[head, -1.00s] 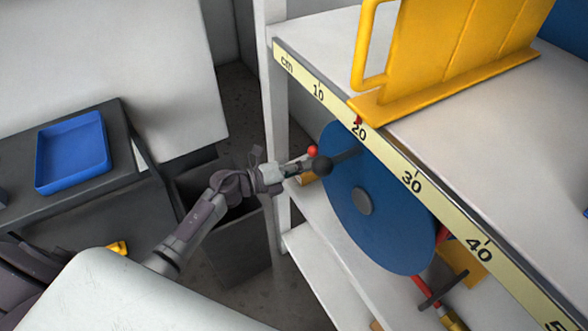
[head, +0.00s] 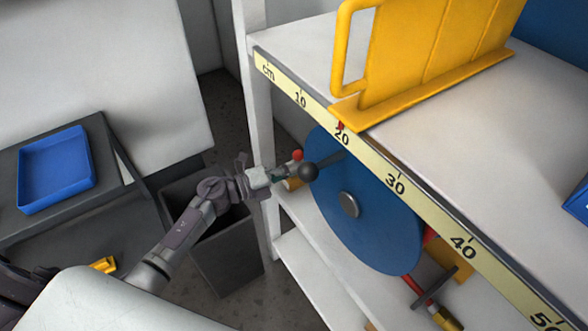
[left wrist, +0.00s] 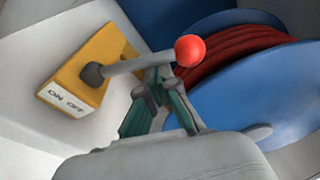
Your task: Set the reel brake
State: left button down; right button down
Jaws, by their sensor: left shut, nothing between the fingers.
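The reel is a blue disc (head: 370,215) under the shelf, with a dark crank arm and black ball knob (head: 308,172). In the left wrist view, red hose (left wrist: 235,52) is wound on it. The brake is a yellow box (left wrist: 90,65) with an ON/OFF label (left wrist: 65,101) and a grey lever (left wrist: 135,64) ending in a red ball (left wrist: 190,50). The lever points right, toward the reel. The red ball also shows in the head view (head: 297,155). My left gripper (left wrist: 160,80) is shut and empty, its fingertips close at the lever; contact is unclear. My right gripper is out of view.
A white shelf with a centimetre scale (head: 396,184) overhangs the reel, carrying a yellow plate with a handle (head: 430,50). A blue tray (head: 55,170) lies on a dark table at left. A dark open bin (head: 230,255) stands below my arm. A hose nozzle (head: 445,318) hangs lower right.

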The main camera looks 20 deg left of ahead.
pick_arm(q)
jog(key=shift+w+a+r+n+p, duration=0.15)
jog(key=shift+w+a+r+n, duration=0.15)
jog(key=shift+n, duration=0.35)
jog(key=shift+w+a+r+n+p, duration=0.1)
jog(key=shift+w+a+n+p, duration=0.1)
jog(key=shift+a+n, duration=0.35)
jog(key=shift+w+a+n+t+h, duration=0.15)
jog(key=shift+w+a+n, duration=0.15)
jog(key=shift+n, duration=0.55)
jog(key=shift+w+a+n+t+h, duration=0.1)
jog(key=shift+w+a+n+t, duration=0.15)
jog(key=shift+n, duration=0.55)
jog(key=shift+w+a+n+t+h, duration=0.1)
jog(key=shift+w+a+n, duration=0.2)
jog(key=shift+n, duration=0.55)
jog(key=shift+s+a, duration=0.1)
jog(key=shift+a, duration=0.05)
